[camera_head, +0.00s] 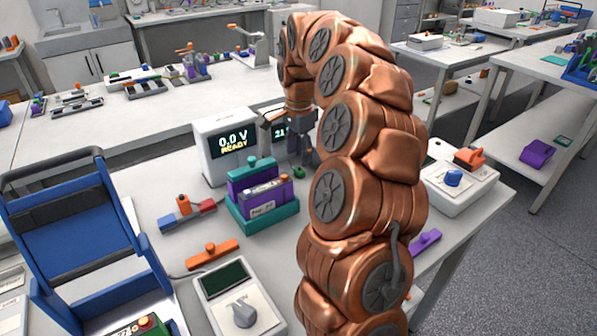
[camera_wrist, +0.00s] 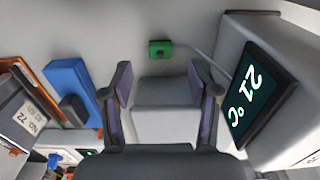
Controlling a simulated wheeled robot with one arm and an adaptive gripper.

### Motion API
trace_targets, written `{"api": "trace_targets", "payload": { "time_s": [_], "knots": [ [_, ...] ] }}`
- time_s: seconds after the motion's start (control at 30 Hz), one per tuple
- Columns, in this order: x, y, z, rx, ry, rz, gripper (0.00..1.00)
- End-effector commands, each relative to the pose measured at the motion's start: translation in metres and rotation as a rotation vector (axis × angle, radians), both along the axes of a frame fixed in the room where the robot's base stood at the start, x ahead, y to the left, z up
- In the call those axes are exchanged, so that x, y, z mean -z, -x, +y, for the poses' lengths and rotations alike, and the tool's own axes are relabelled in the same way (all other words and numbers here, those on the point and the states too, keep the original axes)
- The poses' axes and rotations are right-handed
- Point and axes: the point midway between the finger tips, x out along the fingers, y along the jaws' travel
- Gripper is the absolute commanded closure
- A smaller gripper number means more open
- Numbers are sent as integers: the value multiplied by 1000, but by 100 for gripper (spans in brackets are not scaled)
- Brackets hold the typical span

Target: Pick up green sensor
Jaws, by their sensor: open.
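The green sensor (camera_wrist: 160,49) is a small green block with a dark spot on its face, lying on the pale bench top in the wrist view. A thin pale cable runs from it toward the temperature display (camera_wrist: 255,100), which reads 21 °C. In the head view a small green piece (camera_head: 299,172), which looks like the same sensor, lies on the bench beside my gripper (camera_head: 303,155). In the wrist view my gripper (camera_wrist: 160,82) is open with nothing between its fingers. The sensor appears just beyond the fingertips, centred between them and apart from both.
A white box (camera_head: 225,148) showing "0.0 V READY" stands left of my gripper. A purple battery (camera_head: 262,198) sits in a teal holder (camera_head: 262,225) close by. A blue block (camera_wrist: 70,82) lies left of my fingers. A white unit (camera_head: 458,190) stands at right.

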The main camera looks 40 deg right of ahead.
Motion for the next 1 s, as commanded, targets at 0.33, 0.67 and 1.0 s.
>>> {"api": "trace_targets", "payload": {
  "time_s": [0.33,0.67,1.0],
  "knots": [
    [36,0,0,-5,-3,6,40],
    [49,-1,-1,-2,0,-1,40],
    [49,-1,-1,-3,0,-1,72]
  ]
}}
